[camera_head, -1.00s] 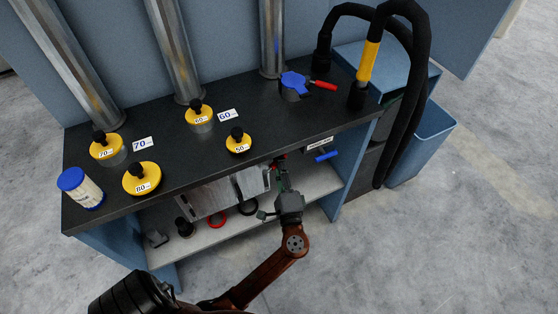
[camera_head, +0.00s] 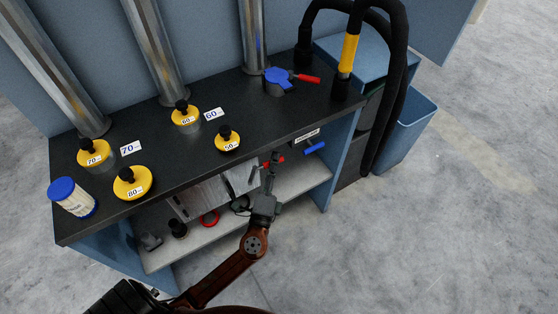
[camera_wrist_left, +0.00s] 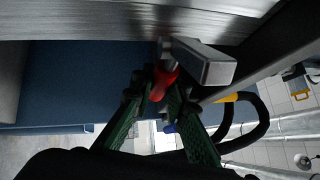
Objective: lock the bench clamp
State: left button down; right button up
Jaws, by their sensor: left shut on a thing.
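The red handle (camera_head: 279,160) of the bench clamp shows at the bench's front edge, in and beside my left gripper (camera_head: 272,163). The wrist view shows the red handle (camera_wrist_left: 162,84) between the two green-lined fingers of the left gripper (camera_wrist_left: 160,98), which is shut on it. A grey metal block (camera_wrist_left: 205,62), apparently part of the clamp, sits just beyond the handle. The fingers hide part of the handle, and the clamp's jaws cannot be made out. My right gripper is not in view.
The dark bench top (camera_head: 200,155) carries several yellow-topped weights, a blue-lidded jar (camera_head: 75,198) and a blue fitting with a red lever (camera_head: 280,82). A blue handle (camera_head: 315,147) lies right of the gripper under the edge. A shelf (camera_head: 300,180) runs below. Floor in front is clear.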

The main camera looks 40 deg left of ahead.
pick_arm(q)
jog(key=shift+d+f+h, duration=0.1)
jog(key=shift+h, duration=0.4)
jog(key=c, duration=1.9)
grip_release()
jog(key=v, duration=1.2)
jog(key=shift+f, duration=0.15)
